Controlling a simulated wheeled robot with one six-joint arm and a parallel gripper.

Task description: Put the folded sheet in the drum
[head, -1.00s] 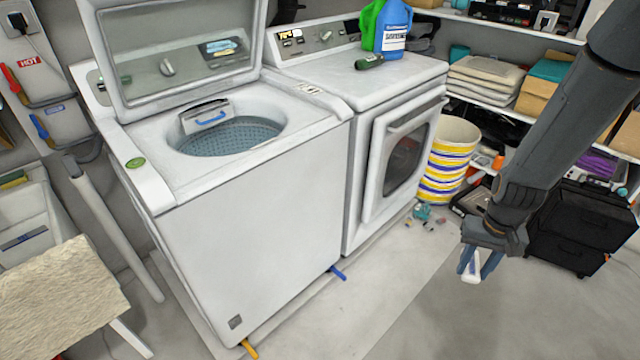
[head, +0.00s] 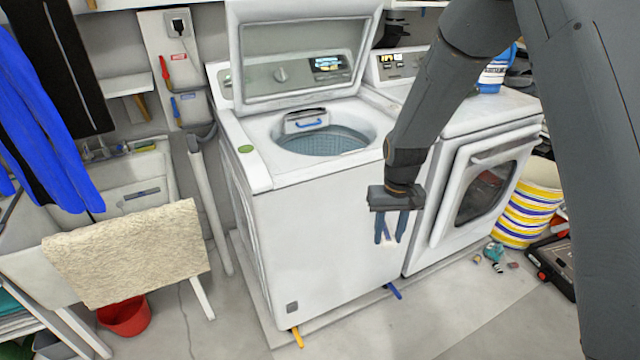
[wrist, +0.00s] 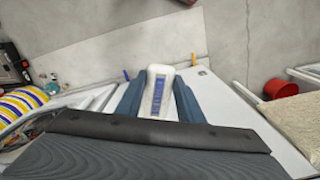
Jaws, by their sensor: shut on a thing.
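My gripper (head: 391,226) is shut on a small white item with a blue patch (wrist: 158,92), held between its two blue fingers; it also shows in the wrist view (wrist: 157,98). The item's shape is not clear enough to tell whether it is the folded sheet. My gripper hangs in front of the top-load washer's (head: 330,225) right front side, lower than its top. The washer's lid (head: 300,55) is up and its perforated drum (head: 322,141) is open from above. My arm hides part of the dryer (head: 490,190), whose front door is closed.
A striped basket (head: 526,205) stands right of the dryer. Small items lie on the floor near it. The floor in front is mostly clear.

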